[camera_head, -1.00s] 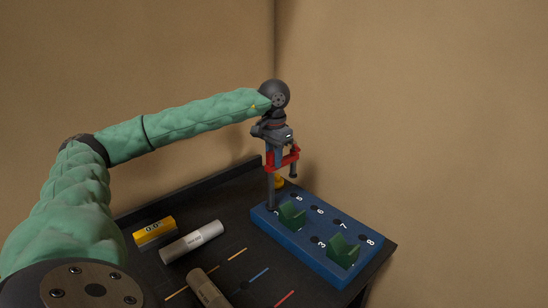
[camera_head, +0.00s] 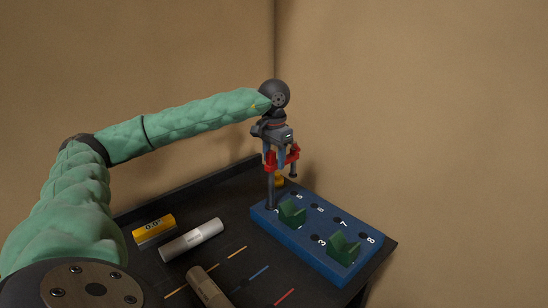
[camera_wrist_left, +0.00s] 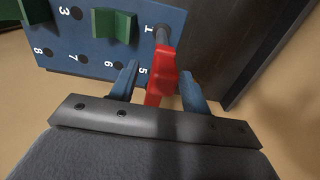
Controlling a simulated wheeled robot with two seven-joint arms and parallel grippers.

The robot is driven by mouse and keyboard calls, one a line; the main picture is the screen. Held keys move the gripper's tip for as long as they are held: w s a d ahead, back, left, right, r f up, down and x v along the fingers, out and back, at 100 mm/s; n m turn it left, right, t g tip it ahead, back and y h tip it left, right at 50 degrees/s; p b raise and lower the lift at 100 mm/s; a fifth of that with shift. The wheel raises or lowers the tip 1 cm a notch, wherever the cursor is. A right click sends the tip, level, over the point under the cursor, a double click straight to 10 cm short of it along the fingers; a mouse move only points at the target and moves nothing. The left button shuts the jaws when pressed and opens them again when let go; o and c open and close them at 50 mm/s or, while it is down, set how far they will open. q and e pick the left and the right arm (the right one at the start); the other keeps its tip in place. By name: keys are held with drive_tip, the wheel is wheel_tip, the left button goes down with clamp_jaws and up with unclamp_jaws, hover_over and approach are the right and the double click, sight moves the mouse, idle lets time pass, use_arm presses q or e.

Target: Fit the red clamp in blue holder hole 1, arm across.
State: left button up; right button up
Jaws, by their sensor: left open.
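The red clamp (camera_head: 271,168) stands upright on its grey post in the near-left corner hole of the blue holder (camera_head: 313,226), by the label 1 in the left wrist view. Its red arm reaches right over the holder, with a dark spindle hanging from its end. My left gripper (camera_head: 275,157) points down at the clamp's red part and is open. In the left wrist view the blue fingers stand on either side of the red clamp (camera_wrist_left: 161,86), with gaps visible. The post's lower end is hidden in the hole. My right gripper is not in view.
Two green V-blocks (camera_head: 292,215) (camera_head: 343,249) stand on the holder among numbered holes. A yellow level box (camera_head: 154,231), a light cylinder (camera_head: 192,240) and a brown cylinder (camera_head: 208,288) lie on the dark table. Walls stand close behind.

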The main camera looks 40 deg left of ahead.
use_arm(q)
wheel_tip(320, 180, up, 6)
drive_tip(key=shift+r+b, duration=0.25)
drive_tip(key=shift+b, duration=0.6)
drive_tip(key=shift+r, duration=0.65)
